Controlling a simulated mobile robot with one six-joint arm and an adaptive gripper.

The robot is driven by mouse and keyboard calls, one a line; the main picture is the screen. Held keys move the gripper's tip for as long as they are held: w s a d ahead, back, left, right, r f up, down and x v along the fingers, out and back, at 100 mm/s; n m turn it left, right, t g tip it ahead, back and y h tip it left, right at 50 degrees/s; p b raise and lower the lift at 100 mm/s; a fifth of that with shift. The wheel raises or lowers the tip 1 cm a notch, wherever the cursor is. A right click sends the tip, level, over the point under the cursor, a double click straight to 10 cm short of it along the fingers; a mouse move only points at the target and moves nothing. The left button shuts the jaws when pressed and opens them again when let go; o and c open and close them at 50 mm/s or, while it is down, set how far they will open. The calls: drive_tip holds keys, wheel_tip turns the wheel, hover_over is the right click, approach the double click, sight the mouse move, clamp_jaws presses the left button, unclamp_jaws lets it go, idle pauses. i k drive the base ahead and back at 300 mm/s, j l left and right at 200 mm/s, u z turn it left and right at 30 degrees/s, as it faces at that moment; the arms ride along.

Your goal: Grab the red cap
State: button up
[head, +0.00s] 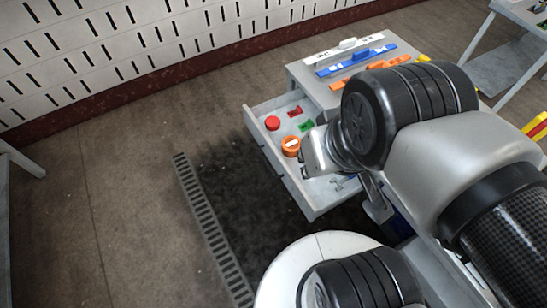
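The red cap (272,123) is a small round red piece lying in the open drawer (258,136), near its far left corner. Nothing touches it in the head view. My gripper (372,192) is mostly hidden behind my own wrist, at the right front part of the drawer. It is to the right of the red cap and apart from it. I cannot make out its fingertips or whether it holds anything.
An orange round cap (291,146) lies in the drawer between the red cap and my wrist. A small red piece (295,111) and a green piece (306,126) lie beside them. White, blue and orange bars (355,61) lie on the cabinet top. The drawer walls are low.

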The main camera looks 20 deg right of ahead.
sight(272, 123)
drive_tip(key=i+j, duration=0.7)
drive_tip(key=i, duration=0.2)
drive_tip(key=i+j+z, duration=0.1)
drive_tip(key=z, duration=0.35)
drive_tip(key=i+j+z, duration=0.15)
drive_tip(key=z, duration=0.25)
drive_tip(key=i+j+z, duration=0.1)
drive_tip(key=z, duration=0.35)
drive_tip(key=k+j, duration=0.05)
drive_tip(key=j, duration=0.05)
